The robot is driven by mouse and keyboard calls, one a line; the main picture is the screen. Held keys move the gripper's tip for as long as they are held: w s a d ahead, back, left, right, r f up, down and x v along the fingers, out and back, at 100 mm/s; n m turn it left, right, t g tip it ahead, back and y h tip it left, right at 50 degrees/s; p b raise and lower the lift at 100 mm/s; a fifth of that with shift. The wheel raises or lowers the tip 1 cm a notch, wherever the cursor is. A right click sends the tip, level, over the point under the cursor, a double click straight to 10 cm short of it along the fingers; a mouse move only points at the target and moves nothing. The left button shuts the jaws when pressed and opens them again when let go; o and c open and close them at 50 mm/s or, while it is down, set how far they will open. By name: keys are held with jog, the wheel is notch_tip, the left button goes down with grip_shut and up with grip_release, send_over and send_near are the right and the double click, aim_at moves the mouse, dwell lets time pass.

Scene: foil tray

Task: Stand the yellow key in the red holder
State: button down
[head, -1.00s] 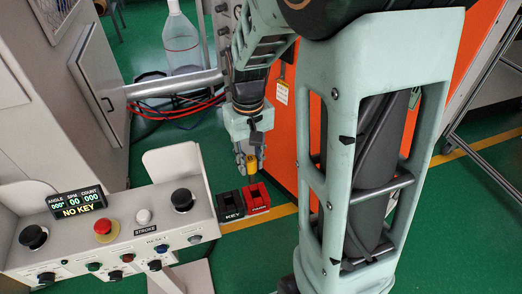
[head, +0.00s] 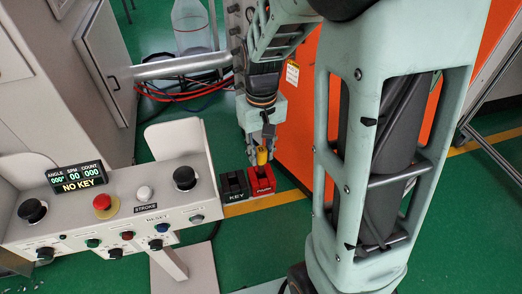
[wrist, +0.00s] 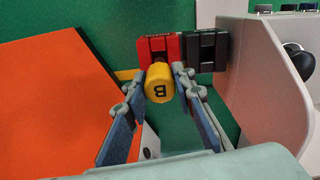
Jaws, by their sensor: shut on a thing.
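The yellow key (head: 262,157) is held in my gripper (head: 262,151), which is shut on it. The red holder, marked PARK (head: 261,185), stands just below the key in the head view. In the wrist view the key's round yellow end, with a black letter (wrist: 160,84), sits between my fingers and covers the near edge of the red holder (wrist: 158,46). The key's lower end is at the top of the red holder in the head view; I cannot tell whether it touches or has entered it.
The control console (head: 110,213), with knobs and a display reading NO KEY (head: 78,178), is to the left. An orange panel (wrist: 60,110) is close on the other side.

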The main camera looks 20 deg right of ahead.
aim_at(261, 163)
jog(key=shift+f+b, duration=1.5)
jog(key=shift+f, duration=0.7)
jog(key=c, duration=1.5)
grip_release()
jog(key=shift+c, duration=0.2)
jog(key=shift+r, duration=0.15)
notch_tip(261, 163, up, 12)
jog(key=shift+f, duration=0.1)
